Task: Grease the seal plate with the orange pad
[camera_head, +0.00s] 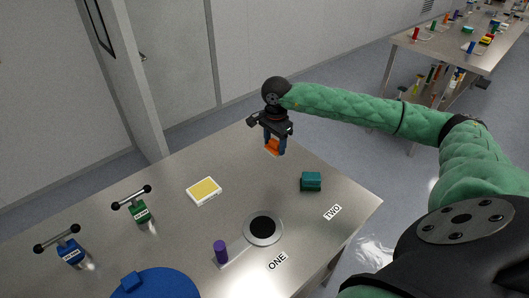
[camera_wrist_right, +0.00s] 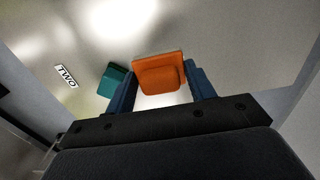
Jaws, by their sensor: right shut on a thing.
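My right gripper (camera_head: 274,138) is shut on the orange pad (camera_head: 272,147) and holds it above the back right part of the metal table. The right wrist view also shows the orange pad (camera_wrist_right: 158,68) between the two blue fingers. A round metal plate with a black centre (camera_head: 247,238), which I take for the seal plate, lies near the front edge by the label ONE. A purple knob (camera_head: 220,251) stands at its left. The gripper is well behind this plate and apart from it. My left gripper is not in view.
A teal pad (camera_head: 311,182) sits near the label TWO (camera_head: 332,212). A white tray with a yellow surface (camera_head: 204,190) lies left of centre. Green (camera_head: 139,211) and blue (camera_head: 71,251) T-handled items and a blue lid (camera_head: 157,284) are at the left. Bare tabletop lies between.

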